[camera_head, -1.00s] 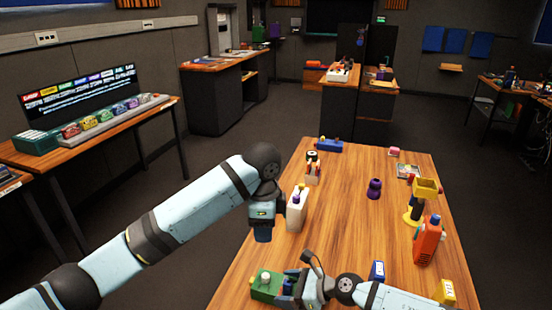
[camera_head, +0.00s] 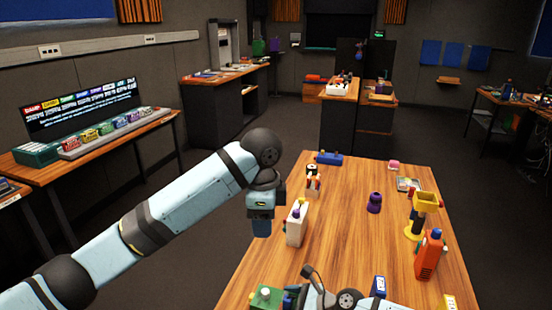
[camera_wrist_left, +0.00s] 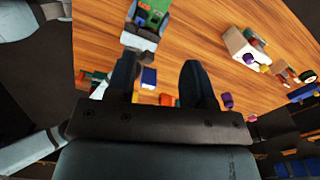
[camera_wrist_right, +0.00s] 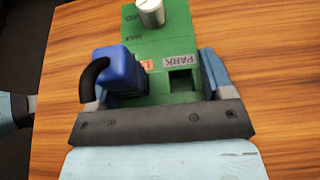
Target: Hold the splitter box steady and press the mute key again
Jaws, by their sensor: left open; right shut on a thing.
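The green splitter box (camera_wrist_right: 178,48) lies on the wooden table (camera_head: 340,230), with a white knob (camera_wrist_right: 150,12), a blue block (camera_wrist_right: 120,72) with a black hook, and a PARK label on it. My right gripper (camera_wrist_right: 155,80) is shut on its sides. The box shows at the bottom edge of the head view (camera_head: 266,297) and at the top of the left wrist view (camera_wrist_left: 152,18). My left gripper (camera_head: 262,228) is open and empty, pointing down by the table's left edge, apart from the box; its spread fingers show in the left wrist view (camera_wrist_left: 160,82). I cannot make out which part is the mute key.
An orange bottle (camera_head: 428,255), a yellow-topped stand (camera_head: 420,212) and a purple object (camera_head: 374,202) stand farther right. The middle of the table is clear. A side table with a coloured-key panel (camera_head: 110,130) is at left.

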